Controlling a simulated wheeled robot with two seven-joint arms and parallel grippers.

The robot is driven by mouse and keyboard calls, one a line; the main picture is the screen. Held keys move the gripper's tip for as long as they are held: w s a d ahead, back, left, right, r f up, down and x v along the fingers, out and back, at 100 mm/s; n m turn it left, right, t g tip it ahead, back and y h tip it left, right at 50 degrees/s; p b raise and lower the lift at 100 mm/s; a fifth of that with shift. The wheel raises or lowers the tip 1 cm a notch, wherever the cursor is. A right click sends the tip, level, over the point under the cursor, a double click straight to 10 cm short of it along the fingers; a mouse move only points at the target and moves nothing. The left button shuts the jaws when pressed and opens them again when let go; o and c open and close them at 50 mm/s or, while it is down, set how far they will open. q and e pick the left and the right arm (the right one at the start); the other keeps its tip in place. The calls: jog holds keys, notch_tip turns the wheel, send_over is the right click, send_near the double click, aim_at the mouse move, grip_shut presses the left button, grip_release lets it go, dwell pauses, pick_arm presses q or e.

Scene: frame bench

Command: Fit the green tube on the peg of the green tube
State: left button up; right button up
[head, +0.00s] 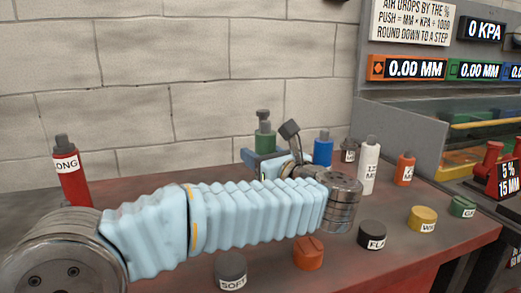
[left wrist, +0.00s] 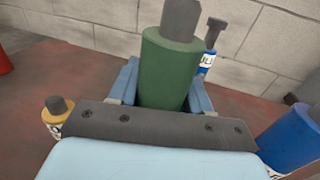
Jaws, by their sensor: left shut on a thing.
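My left gripper (head: 263,158) comes in from the left on a pale blue ribbed arm and is shut on the green tube (head: 264,140). The tube stands upright between the blue fingers, with a grey piece showing at its top. In the left wrist view the fingers of my left gripper (left wrist: 158,88) flank the green tube (left wrist: 168,70), and a grey cylinder rises from its top. The tube's lower end is hidden by the gripper, so I cannot tell what is under it. A low green piece (head: 463,206) with a label stands at the far right. My right gripper is not in view.
Around it stand a blue tube (head: 323,150), a white tube (head: 369,165), an orange tube (head: 404,170) and a red tube (head: 70,182). Low pieces include a yellow one (head: 422,218) and an orange one (head: 309,252). A brick wall (head: 150,60) is behind; a display panel (head: 440,70) is right.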

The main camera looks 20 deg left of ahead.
pick_arm(q)
jog(key=shift+f+b, duration=0.55)
jog(key=shift+f, duration=1.2)
jog(key=shift+s+f+b, duration=0.1)
jog(key=shift+b, duration=0.45)
jog(key=shift+d, duration=0.1)
jog(key=shift+b, duration=0.5)
